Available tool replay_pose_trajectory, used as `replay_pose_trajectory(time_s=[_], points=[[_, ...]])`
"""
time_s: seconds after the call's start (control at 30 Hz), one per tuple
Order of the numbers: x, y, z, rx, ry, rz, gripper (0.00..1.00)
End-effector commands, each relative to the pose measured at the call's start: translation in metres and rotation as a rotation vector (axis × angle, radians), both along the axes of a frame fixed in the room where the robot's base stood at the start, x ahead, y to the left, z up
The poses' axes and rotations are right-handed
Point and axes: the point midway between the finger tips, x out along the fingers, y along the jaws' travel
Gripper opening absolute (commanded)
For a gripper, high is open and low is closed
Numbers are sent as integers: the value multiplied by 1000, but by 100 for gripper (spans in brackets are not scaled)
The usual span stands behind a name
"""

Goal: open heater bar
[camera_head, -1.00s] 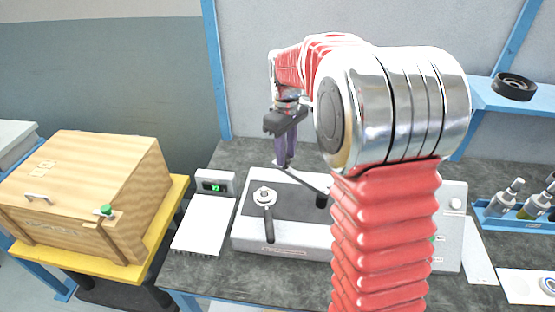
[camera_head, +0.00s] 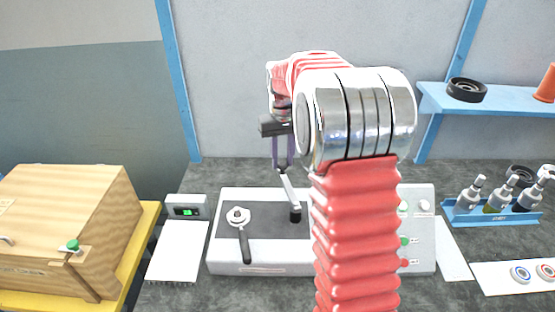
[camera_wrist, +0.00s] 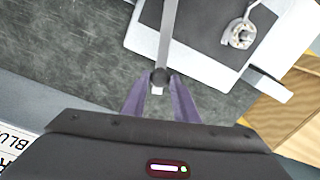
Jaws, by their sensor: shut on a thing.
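The heater bar (camera_head: 289,191) is a thin grey bar over the dark top of a white bench unit (camera_head: 265,269). Its near end meets a black post on the unit; its far end is at my gripper. My gripper (camera_head: 283,165) has purple fingers, pointing down behind the unit's back edge. In the wrist view the bar (camera_wrist: 167,35) ends in a dark round knob (camera_wrist: 160,76) between the fingertips (camera_wrist: 159,84), which are shut on it. My arm hides the unit's right part in the head view.
A round knob with a black lever (camera_head: 241,232) is on the unit's left. A small display box (camera_head: 186,207) and white sheet (camera_head: 177,250) lie left. A wooden box (camera_head: 70,215) stands far left. Several bottles in a blue rack (camera_head: 492,216) stand right, below a shelf (camera_head: 520,100).

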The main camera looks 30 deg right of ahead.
Motion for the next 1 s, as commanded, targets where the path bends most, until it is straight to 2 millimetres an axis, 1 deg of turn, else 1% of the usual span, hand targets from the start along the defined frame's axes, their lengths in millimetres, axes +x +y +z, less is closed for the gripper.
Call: replay_pose_trajectory(time_s=[0.43, 0.47, 0.5, 0.7, 1.0], points=[[-1, -2, -1, 2, 3, -14, 0], [-1, -2, -1, 2, 3, -13, 29], [-1, -2, 0, 2, 3, -13, 31], [-1, -2, 0, 0, 2, -13, 45], [-1, -2, 2, 0, 0, -13, 45]])
